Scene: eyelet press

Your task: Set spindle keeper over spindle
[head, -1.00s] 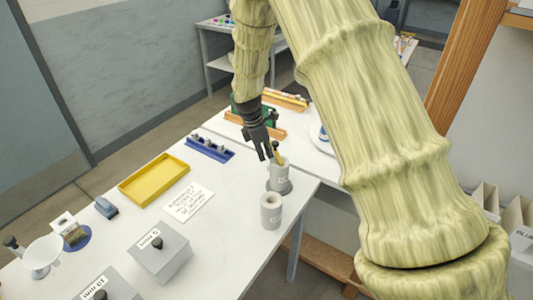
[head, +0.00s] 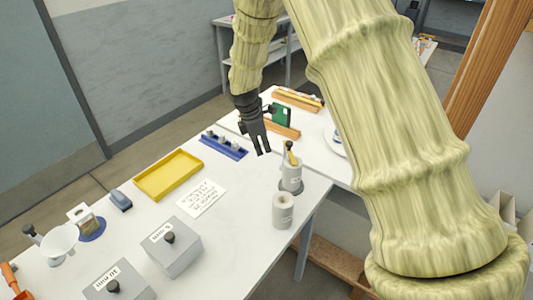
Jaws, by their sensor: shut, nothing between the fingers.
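A grey cylinder (head: 291,178) stands upright on a dark round base near the right edge of the white table. A small brass-yellow piece (head: 290,150) sticks up from its top, leaning a little. A second, shorter grey cylinder (head: 283,211) with a hole in its top stands apart, in front of the first. I cannot tell for certain which of these parts is the spindle and which the keeper. My gripper (head: 263,151) is shut and empty. In the picture it is left of the brass-yellow piece, with a visible gap between them, pointing down.
A blue rack (head: 233,154) with several small parts is left of my gripper. A yellow tray (head: 167,175), a printed card (head: 202,197) and two grey boxes with black knobs (head: 174,248) stand farther left and forward. The tabletop between card and cylinders is clear.

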